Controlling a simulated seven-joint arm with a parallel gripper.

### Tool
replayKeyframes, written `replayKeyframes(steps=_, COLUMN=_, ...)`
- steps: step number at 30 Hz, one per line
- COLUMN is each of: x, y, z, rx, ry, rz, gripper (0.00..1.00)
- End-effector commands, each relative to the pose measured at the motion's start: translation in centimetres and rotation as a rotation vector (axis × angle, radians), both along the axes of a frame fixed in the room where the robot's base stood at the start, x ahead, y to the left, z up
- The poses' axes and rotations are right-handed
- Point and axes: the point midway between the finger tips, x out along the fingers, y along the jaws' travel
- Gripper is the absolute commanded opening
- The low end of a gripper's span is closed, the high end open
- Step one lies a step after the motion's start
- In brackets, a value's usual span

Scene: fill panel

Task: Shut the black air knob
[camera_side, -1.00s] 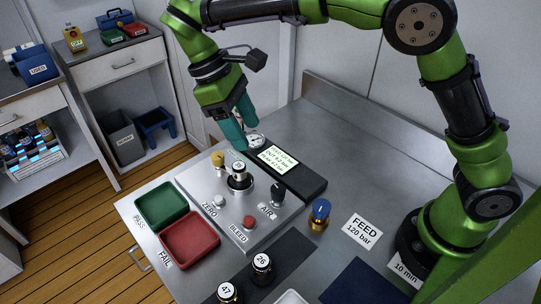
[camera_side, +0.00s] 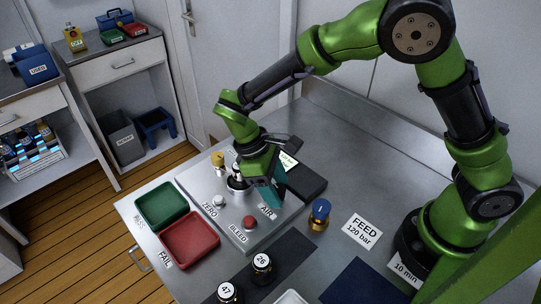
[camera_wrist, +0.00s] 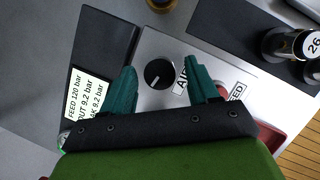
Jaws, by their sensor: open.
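The black air knob (camera_wrist: 159,74) is round with a pale pointer line, beside the AIR label (camera_wrist: 183,76) on the grey metal panel (camera_wrist: 150,45). In the wrist view it lies between and slightly beyond the two teal fingertips of my gripper (camera_wrist: 160,82). The fingers are apart, one on each side, and I cannot tell whether they touch it. In the side view my gripper (camera_side: 268,192) is low over the panel, and the knob is hidden behind it. The display (camera_wrist: 87,97) reads FEED 120 bar and OUT 9.2 bar.
The red BLEED button (camera_side: 249,223) and the ZERO button (camera_side: 218,201) are close by on the panel. A blue-topped valve (camera_side: 319,212) stands to its right. Green (camera_side: 162,188) and red (camera_side: 187,221) trays lie left. Bottle 26 (camera_side: 261,265) stands in front.

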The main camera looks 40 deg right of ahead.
Motion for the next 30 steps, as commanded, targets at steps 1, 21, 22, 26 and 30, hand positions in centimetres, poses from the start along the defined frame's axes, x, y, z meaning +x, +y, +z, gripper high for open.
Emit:
replayKeyframes(steps=1, x=-0.05, y=-0.03, z=-0.14, rx=0.0, ry=0.0, rz=0.0, gripper=0.6)
replayKeyframes(steps=21, x=-0.03, y=-0.04, z=-0.14, rx=0.001, ry=-0.001, rz=0.0, gripper=0.04)
replayKeyframes(steps=22, x=-0.03, y=-0.04, z=-0.14, rx=0.001, ry=-0.001, rz=0.0, gripper=0.04)
replayKeyframes(steps=26, x=-0.01, y=-0.07, z=-0.13, rx=0.0, ry=-0.001, rz=-0.015, gripper=0.04)
replayKeyframes(steps=30, x=0.01, y=-0.11, z=-0.12, rx=0.001, ry=-0.001, rz=-0.06, gripper=0.04)
